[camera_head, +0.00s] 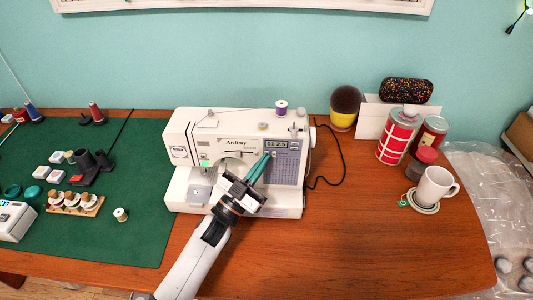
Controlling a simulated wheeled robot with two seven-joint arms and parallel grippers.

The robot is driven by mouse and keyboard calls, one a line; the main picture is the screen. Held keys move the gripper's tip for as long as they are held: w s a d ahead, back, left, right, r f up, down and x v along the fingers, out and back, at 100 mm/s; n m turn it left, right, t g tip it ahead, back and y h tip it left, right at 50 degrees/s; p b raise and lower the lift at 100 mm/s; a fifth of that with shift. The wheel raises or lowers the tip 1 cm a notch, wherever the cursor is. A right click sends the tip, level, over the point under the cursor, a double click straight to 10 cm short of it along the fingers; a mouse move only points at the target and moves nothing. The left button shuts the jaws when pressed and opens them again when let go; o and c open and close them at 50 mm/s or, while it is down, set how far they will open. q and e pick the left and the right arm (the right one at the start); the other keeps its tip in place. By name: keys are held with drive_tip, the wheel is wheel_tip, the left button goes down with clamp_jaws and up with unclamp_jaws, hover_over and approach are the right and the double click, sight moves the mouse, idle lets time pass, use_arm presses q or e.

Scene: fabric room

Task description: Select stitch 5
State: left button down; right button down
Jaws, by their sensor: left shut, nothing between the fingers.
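A white sewing machine (215,125) stands on the wooden table, upright, with a small display (276,144) and a grey panel of stitch symbols (287,168) on its right front. The display shows small digits that look like "02.5", too small to be sure. My left gripper (265,158) is in front of the machine, its teal fingers shut and empty, with the tips just below and left of the display. I cannot tell whether the tips touch the machine. The gripper hides part of the panel's left side and the machine's lower front. My right gripper is out of view.
A green mat (100,238) with thread spools and small boxes covers the left of the table. A white mug (436,184), red cans (395,138) and a dark yellow-banded pincushion-like object (344,106) stand at the right. A black cable (338,160) runs beside the machine. The front right of the table is clear.

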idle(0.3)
use_arm(q)
drive_tip(key=shift+s+p, duration=0.3)
drive_tip(key=shift+s, duration=0.35)
drive_tip(key=s+p, duration=0.2)
drive_tip(key=s, duration=0.3)
drive_tip(key=shift+d, duration=0.1)
idle(0.5)
